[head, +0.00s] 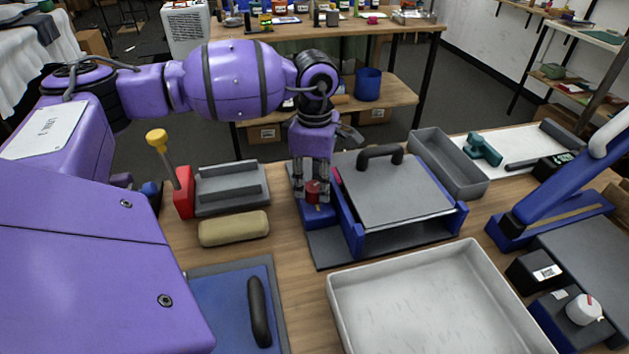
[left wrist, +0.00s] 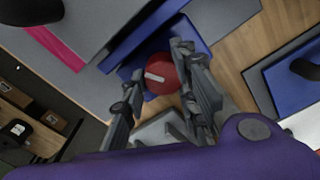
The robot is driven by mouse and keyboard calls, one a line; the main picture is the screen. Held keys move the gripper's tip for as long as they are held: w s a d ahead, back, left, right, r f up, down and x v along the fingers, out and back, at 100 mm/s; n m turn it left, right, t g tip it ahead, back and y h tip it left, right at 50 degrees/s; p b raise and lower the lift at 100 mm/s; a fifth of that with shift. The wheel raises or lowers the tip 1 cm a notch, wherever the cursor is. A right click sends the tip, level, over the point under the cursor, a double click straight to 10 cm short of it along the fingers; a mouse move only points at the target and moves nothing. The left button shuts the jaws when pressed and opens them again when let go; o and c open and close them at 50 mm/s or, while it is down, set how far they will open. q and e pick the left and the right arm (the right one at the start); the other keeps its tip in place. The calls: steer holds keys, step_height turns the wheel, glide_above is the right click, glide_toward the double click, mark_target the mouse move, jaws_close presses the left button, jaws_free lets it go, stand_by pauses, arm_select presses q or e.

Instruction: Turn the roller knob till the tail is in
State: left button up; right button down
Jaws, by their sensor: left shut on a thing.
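The red roller knob (head: 313,190) sits on the small blue block (head: 319,215) at the left side of the blue-framed roller machine (head: 354,232). It also shows in the left wrist view (left wrist: 162,76), round with a pale mark on its face. My left gripper (head: 312,188) points down over it, shut with a finger on either side of the knob. A grey plate with a dark handle (head: 398,180) covers the machine. In the left wrist view a magenta strip (left wrist: 52,46) lies along a grey plate's edge; I cannot tell whether it is the film tail. My right gripper is out of view.
A tan roll-shaped pad (head: 234,228) and a red block with a yellow-knobbed lever (head: 183,192) stand left. A white tray (head: 337,306) is in front. A grey bin (head: 446,163) stands behind right. A blue lever arm (head: 567,168) rises at the right.

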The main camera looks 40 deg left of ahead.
arm_select(q)
steer(key=shift+w+a+r+m, duration=0.1)
steer(key=shift+w+r+m, duration=0.1)
steer(key=shift+w+m, duration=0.1)
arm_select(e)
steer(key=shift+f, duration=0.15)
